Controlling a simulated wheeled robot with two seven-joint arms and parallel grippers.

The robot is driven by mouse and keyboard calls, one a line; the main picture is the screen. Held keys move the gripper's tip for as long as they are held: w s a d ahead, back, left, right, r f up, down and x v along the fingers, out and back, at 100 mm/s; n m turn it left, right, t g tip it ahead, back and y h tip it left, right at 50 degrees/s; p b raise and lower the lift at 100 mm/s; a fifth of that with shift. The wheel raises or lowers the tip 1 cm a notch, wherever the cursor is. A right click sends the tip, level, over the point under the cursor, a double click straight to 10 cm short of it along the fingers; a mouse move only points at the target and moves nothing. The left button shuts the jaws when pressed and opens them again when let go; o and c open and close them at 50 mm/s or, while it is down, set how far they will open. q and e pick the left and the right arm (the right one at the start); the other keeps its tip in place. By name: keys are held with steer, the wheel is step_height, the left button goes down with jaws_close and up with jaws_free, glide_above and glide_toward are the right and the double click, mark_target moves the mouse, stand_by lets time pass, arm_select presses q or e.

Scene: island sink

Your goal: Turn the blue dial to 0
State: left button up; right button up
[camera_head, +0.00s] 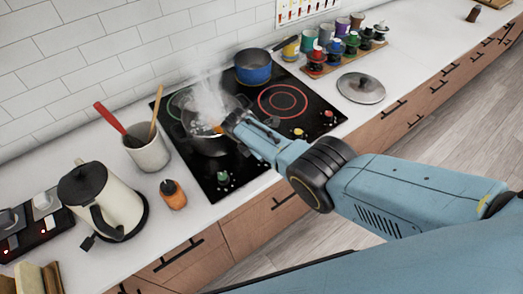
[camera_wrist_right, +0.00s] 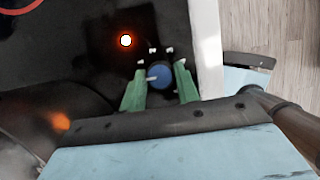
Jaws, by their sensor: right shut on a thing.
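The blue dial (camera_wrist_right: 163,78) sits on the black cooktop (camera_wrist_right: 85,25) near its front edge, between the two green fingers of my right gripper (camera_wrist_right: 160,80) in the wrist view. The fingers are shut on it from both sides. A short pale pointer shows at the dial's left side, and small white marks lie just above it. An orange light (camera_wrist_right: 126,40) glows beside the marks. In the head view my right arm reaches over the cooktop (camera_head: 243,180) and hides the blue dial and my fingertips. My left gripper is not in view.
A steaming pan (camera_head: 208,142) stands close to my right gripper. Green (camera_head: 223,178), yellow (camera_head: 298,132) and red (camera_head: 328,113) dials line the cooktop front. A blue pot (camera_head: 253,72) stands behind. An orange bottle (camera_head: 173,194) and a kettle (camera_head: 105,199) stand left.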

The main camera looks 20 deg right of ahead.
steer(key=o, duration=1)
steer(key=shift+c, duration=0.2)
steer(key=shift+v, duration=1.1)
steer(key=v, duration=1.1)
